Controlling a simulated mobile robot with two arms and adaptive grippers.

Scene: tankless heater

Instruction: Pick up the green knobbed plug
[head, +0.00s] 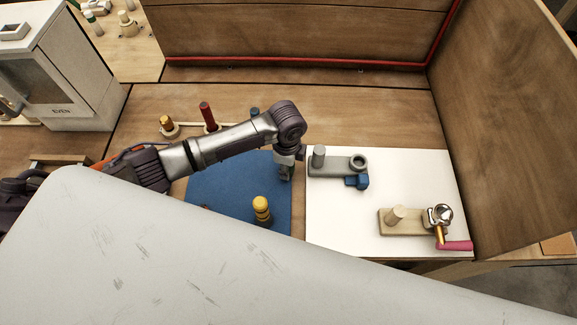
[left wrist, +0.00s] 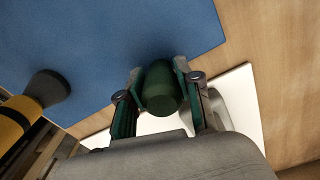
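The green knobbed plug (left wrist: 161,88) shows in the left wrist view as a dark green, rounded cylinder between my left gripper's fingers. My left gripper (left wrist: 160,92) has a finger against each side of the plug and looks shut on it. In the head view the left gripper (head: 287,173) points down at the right edge of the blue mat (head: 225,180). The plug cannot be made out there. Whether its lower end touches the mat is hidden. My right gripper is in neither view.
A yellow knobbed piece (head: 262,208) stands on the mat. A white board (head: 345,222) to the right carries a grey fixture (head: 335,170) with a blue part and a wooden fixture (head: 405,224) with a pink handle. Yellow and red pieces stand behind my arm. A tall wooden wall (head: 510,110) bounds the right.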

